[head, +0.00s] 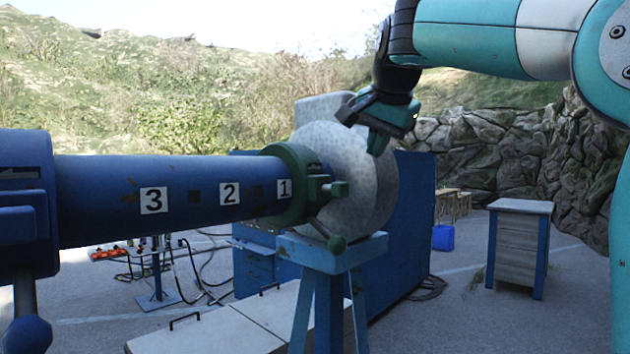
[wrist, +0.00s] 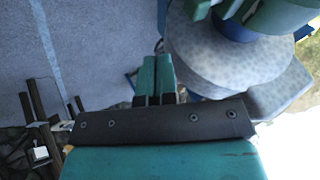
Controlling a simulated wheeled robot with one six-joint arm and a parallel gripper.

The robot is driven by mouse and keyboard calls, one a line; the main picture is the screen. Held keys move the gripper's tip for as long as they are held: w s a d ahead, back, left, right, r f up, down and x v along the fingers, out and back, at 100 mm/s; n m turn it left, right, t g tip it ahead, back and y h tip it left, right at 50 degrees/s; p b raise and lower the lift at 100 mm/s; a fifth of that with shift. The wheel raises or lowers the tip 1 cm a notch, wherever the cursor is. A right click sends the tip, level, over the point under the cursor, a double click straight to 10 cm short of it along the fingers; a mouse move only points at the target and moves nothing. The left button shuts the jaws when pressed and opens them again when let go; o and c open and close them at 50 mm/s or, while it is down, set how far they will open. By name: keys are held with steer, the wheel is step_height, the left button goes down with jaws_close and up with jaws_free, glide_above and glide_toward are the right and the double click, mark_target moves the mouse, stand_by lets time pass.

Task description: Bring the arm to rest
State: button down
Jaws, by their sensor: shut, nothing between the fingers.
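My teal arm (head: 470,40) reaches in from the upper right in the head view. My gripper (head: 378,145) hangs from its end, fingers pointing down, in front of the upper right part of the round grey reel disc (head: 375,185). In the wrist view my gripper (wrist: 157,62) shows two teal fingers side by side, closed together, with nothing held between them. The grey disc (wrist: 205,60) lies to the right of the fingers in that view. Whether the fingers touch it cannot be told; they look apart.
A blue cylinder (head: 100,195) numbered 3, 2, 1 runs in from the left, with a green collar (head: 290,165) and handles. A blue stand (head: 330,255) is below. A cabinet (head: 518,245) stands right. Cables (head: 205,275) lie on the ground. Open paving lies at right.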

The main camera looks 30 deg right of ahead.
steer(key=shift+f, duration=0.1)
steer(key=s+a+f+n+g+y+b, duration=0.1)
steer(key=s+a+f+n+y+b, duration=0.1)
steer(key=a+f+n, duration=0.45)
steer(key=s+a+f+n+g+y+b, duration=0.15)
steer(key=a+f+n, duration=0.25)
steer(key=a+f, duration=0.55)
steer(key=s+a+f+n+g+y, duration=0.1)
steer(key=s+a+f+n, duration=0.2)
steer(key=s+f, duration=0.3)
steer(key=s+a+f+n+g+y+b, duration=0.1)
steer(key=s+a+f+n+g, duration=0.1)
steer(key=s+f, duration=0.4)
steer(key=s+a+f+n+g+y, duration=0.1)
steer(key=s+a+f+n, duration=0.3)
steer(key=s+f+n, duration=0.1)
step_height(320, 180, down, 2)
steer(key=shift+s+a+f+b, duration=0.2)
steer(key=shift+s+a+b, duration=0.2)
steer(key=shift+s, duration=0.25)
steer(key=shift+y, duration=0.25)
